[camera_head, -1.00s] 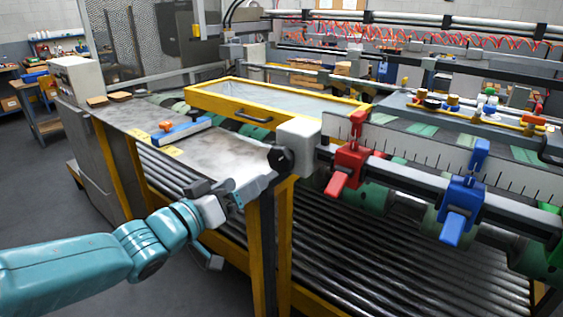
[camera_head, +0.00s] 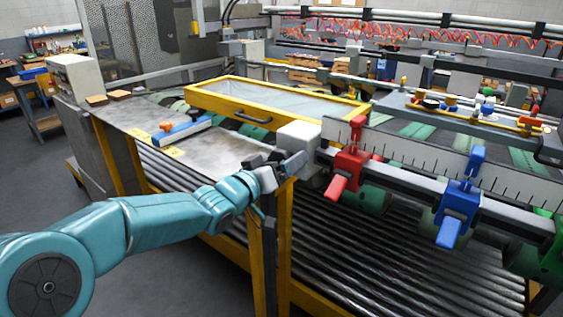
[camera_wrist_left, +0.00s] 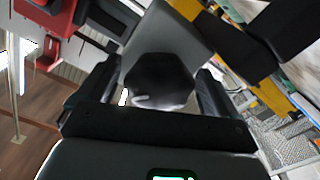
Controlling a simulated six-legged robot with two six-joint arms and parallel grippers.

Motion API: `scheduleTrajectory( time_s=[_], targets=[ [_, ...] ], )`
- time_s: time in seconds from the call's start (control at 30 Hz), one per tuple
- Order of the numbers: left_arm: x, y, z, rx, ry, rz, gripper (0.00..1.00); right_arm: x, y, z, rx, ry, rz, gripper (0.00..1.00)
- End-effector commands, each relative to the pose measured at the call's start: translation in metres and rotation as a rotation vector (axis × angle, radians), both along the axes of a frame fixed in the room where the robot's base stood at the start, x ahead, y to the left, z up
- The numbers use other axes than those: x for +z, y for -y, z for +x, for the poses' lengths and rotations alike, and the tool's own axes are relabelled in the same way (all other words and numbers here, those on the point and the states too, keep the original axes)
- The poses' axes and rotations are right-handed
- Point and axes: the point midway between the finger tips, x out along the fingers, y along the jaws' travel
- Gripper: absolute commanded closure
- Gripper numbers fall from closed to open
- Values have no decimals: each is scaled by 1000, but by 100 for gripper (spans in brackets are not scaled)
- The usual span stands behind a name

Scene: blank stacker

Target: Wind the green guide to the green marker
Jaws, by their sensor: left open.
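A green guide (camera_head: 541,255) sits on the dark rail at the right edge of the head view, partly cut off. A black faceted knob (camera_wrist_left: 158,82) is on the grey end block (camera_head: 300,142) of the rail. My left gripper (camera_head: 282,166) is at this knob, open, and mostly hides it in the head view. In the left wrist view its two fingers stand on either side of the knob; I cannot tell whether they touch it. I cannot make out a green marker on the white scale (camera_head: 400,152). My right gripper is not in view.
A red guide (camera_head: 348,170) and a blue guide (camera_head: 458,205) sit on the same rail. A yellow-framed tray (camera_head: 210,90) lies behind. A blue-and-orange tool (camera_head: 182,131) rests on the metal table (camera_head: 140,118). Black rollers (camera_head: 390,270) run below the rail.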

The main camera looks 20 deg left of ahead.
Motion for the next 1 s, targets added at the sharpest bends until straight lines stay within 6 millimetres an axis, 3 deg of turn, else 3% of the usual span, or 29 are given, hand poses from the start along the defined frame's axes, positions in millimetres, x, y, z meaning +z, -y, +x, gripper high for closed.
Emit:
scheduleTrajectory(
  time_s=[0.03, 0.17, 0.2, 0.57, 1.0],
  targets=[
    [0, 0, 0, 0, 0, 0, 17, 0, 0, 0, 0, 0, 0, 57],
    [0, 0, 0, 0, 0, 0, 59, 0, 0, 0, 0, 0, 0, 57],
    [0, 0, 0, 0, 0, 0, 62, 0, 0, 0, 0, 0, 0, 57],
    [-2, 0, 0, 0, 19, 54, 62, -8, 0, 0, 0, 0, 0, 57],
    [-3, 0, 0, 0, 136, 370, 62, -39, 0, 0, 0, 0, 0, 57]
  ],
)
